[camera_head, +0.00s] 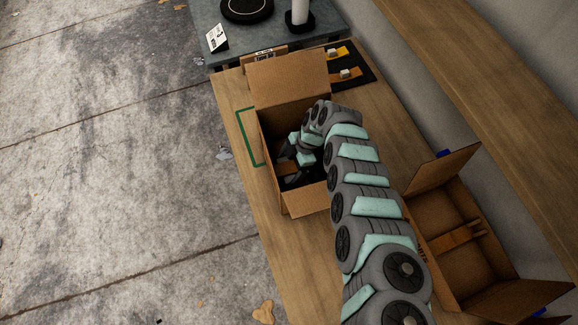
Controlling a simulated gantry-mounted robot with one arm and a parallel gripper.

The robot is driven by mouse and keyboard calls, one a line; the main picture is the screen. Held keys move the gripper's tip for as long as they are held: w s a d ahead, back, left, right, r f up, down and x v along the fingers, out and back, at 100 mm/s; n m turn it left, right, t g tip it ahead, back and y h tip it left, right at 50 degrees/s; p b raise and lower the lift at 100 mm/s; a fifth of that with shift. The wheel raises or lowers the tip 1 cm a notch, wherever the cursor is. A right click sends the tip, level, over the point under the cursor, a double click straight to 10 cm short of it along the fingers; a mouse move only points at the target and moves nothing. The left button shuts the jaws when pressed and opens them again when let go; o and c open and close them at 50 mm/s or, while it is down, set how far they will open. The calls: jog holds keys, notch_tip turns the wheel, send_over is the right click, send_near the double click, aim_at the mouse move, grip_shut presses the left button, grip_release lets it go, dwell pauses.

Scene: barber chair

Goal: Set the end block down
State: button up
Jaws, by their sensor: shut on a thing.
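My gripper (288,158) is down inside the open cardboard box (289,78) on the wooden bench. It is shut on the end block, which is small and dark in this view and mostly hidden by my wrist and the box walls. I cannot tell whether the block touches the box floor. An orange-brown piece (287,168) and dark shapes show in the box close to the gripper.
A second open carton (450,235) with a brown strip inside stands at the right. Behind the box, a black mat (350,66) carries small pale blocks on orange pieces. A green outline (248,140) marks the bench left of the box. My arm covers the middle.

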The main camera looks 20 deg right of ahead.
jog(key=shift+f, duration=0.25)
jog(key=o, duration=1.2)
jog(key=shift+r, duration=0.1)
jog(key=p+v, duration=0.2)
jog(key=v, duration=1)
jog(key=shift+r, duration=0.15)
